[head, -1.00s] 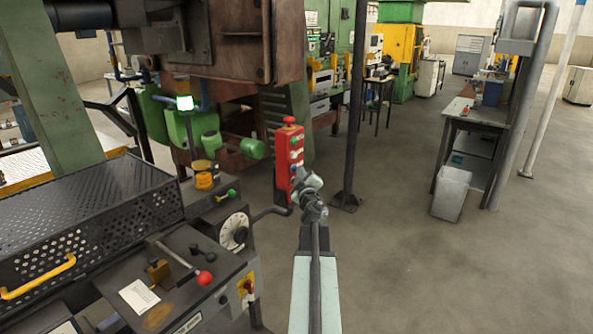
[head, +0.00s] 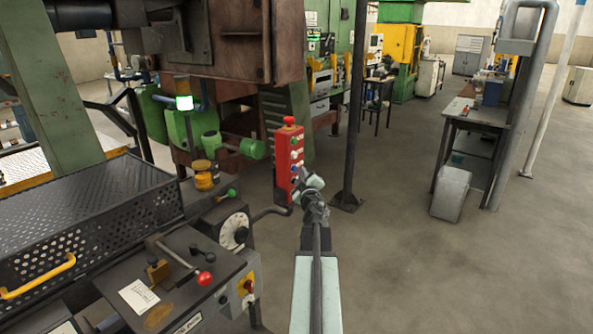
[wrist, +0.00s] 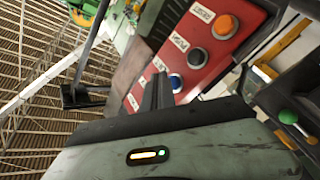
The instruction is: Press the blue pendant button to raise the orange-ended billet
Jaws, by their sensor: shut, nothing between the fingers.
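The red pendant box (head: 283,165) hangs upright near the middle of the head view, with a red mushroom knob on top and a column of small buttons. In the wrist view the pendant's red face (wrist: 205,40) is tilted, with white labels, an orange button (wrist: 226,26) and a dark button (wrist: 197,58). The blue button (wrist: 176,83) shows just right of the fingers. My gripper (wrist: 158,84) is shut and empty, its dark tip close to the blue button; I cannot tell if they touch. In the head view my gripper (head: 308,186) is at the pendant's lower right. I cannot make out an orange-ended billet.
A machine console (head: 180,275) with a dial, levers and a red-knobbed handle stands at the left. A dark post (head: 350,130) rises just behind my gripper. A workbench (head: 476,117) and a grey bin (head: 450,193) are at the right. Open floor lies to the right.

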